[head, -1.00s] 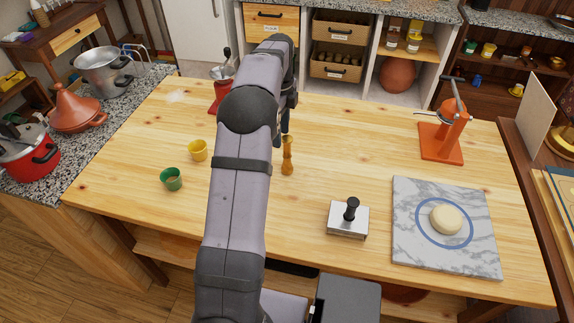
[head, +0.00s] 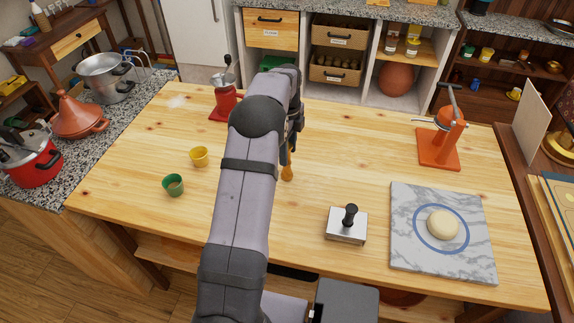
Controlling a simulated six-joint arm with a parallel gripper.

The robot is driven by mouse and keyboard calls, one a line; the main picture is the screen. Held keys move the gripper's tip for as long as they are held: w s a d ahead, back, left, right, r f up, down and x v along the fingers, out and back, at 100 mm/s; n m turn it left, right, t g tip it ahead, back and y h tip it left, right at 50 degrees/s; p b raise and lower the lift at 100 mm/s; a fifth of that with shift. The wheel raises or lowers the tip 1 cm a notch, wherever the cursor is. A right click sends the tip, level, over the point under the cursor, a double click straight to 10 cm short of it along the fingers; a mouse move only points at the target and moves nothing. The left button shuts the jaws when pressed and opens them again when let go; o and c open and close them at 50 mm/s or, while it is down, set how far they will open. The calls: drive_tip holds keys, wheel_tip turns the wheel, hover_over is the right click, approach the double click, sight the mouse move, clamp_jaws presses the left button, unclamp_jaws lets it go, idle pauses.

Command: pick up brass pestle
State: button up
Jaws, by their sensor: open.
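The brass pestle (head: 287,173) stands on the wooden table, just right of my dark forearm. Its lower end shows, and its upper part is partly hidden behind my gripper. My gripper (head: 291,143) points down at the pestle's upper part. It is open. The fingers are small and partly covered by the arm, so I cannot tell whether they are around the pestle or beside it, or whether they touch it.
On the wooden table (head: 350,130) stand a yellow cup (head: 199,157), a green cup (head: 173,185), a red grinder (head: 224,103), a metal block with black knob (head: 347,225), an orange press (head: 440,143) and a marble slab (head: 405,255) with dough (head: 442,225).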

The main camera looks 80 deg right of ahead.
drive_tip(key=shift+f+p, duration=0.35)
drive_tip(key=shift+f, duration=0.95)
clamp_jaws()
drive_tip(key=shift+r, duration=0.1)
drive_tip(key=shift+d+r+b, duration=0.1)
drive_tip(key=shift+r+b, duration=0.2)
drive_tip(key=shift+r, duration=0.15)
wheel_tip(320, 180, up, 9)
drive_tip(key=b, duration=0.2)
drive_tip(key=shift+b, duration=0.35)
